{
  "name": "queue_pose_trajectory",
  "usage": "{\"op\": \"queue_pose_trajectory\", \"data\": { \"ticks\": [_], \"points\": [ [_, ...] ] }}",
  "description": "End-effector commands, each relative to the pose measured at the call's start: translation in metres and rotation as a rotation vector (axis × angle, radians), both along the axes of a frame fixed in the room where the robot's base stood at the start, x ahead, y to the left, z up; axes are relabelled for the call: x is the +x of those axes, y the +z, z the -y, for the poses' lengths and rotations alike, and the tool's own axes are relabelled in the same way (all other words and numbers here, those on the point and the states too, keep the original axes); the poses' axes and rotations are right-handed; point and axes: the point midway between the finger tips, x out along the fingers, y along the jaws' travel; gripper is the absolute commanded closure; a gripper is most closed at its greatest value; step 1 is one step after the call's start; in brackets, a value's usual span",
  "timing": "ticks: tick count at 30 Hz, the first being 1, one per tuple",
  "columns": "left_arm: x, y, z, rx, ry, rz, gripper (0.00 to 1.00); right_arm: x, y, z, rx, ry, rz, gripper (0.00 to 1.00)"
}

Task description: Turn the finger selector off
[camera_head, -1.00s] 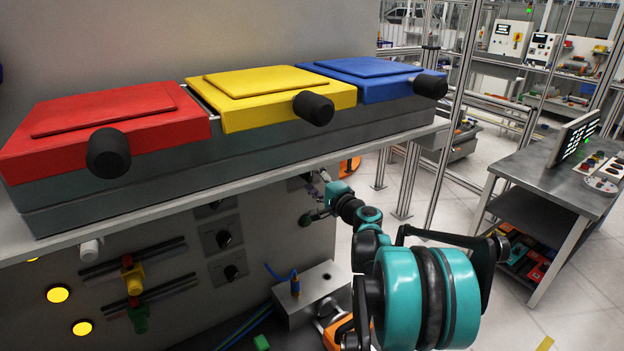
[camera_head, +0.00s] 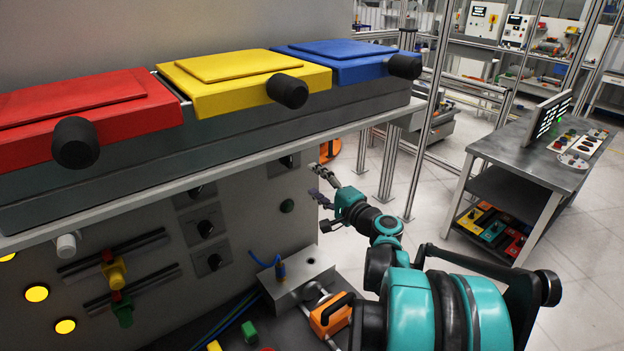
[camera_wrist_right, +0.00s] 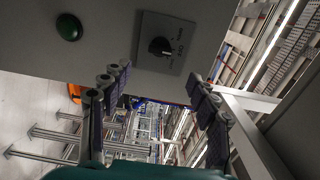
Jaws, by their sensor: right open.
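A black rotary selector on a grey square plate (camera_wrist_right: 163,45) is on the panel in the right wrist view. Its lettering is too small to read. In the head view, a selector (camera_head: 287,163) shows just under the shelf edge, above a green button (camera_head: 287,205). Several similar selectors, including one black knob (camera_head: 205,228), are further left, and I cannot tell by label which is the finger selector. My right gripper (camera_head: 322,197) is open and empty, to the right of the button and apart from the panel. Its spread fingers (camera_wrist_right: 158,84) point toward the panel area below the plate. My left gripper is out of view.
A shelf with red (camera_head: 85,105), yellow (camera_head: 235,82) and blue (camera_head: 345,60) lidded bins overhangs the panel. Below are sliders (camera_head: 115,272), a grey block (camera_head: 300,275) and an orange part (camera_head: 331,315). A workbench (camera_head: 540,150) stands right, with open floor between.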

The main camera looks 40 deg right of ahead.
Motion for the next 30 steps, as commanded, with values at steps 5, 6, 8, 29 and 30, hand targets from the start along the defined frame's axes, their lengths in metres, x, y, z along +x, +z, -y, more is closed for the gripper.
{"op": "queue_pose_trajectory", "data": {
  "ticks": [5, 6, 8, 29, 30],
  "points": [
    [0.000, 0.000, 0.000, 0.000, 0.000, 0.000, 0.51, 0.000, 0.000, 0.000, 0.000, 0.000, 0.000, 0.40],
    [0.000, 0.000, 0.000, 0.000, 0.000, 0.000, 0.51, 0.000, 0.000, 0.000, 0.000, 0.000, 0.000, 0.40],
    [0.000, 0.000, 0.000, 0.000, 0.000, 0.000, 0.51, 0.000, 0.000, 0.000, 0.000, 0.000, 0.000, 0.40],
    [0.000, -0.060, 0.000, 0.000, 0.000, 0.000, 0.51, -0.019, -0.139, -0.257, -0.544, 0.485, -0.492, 0.40],
    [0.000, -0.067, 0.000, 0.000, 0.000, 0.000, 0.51, -0.033, -0.158, -0.279, -0.634, 0.542, -0.544, 0.40]
  ]
}}
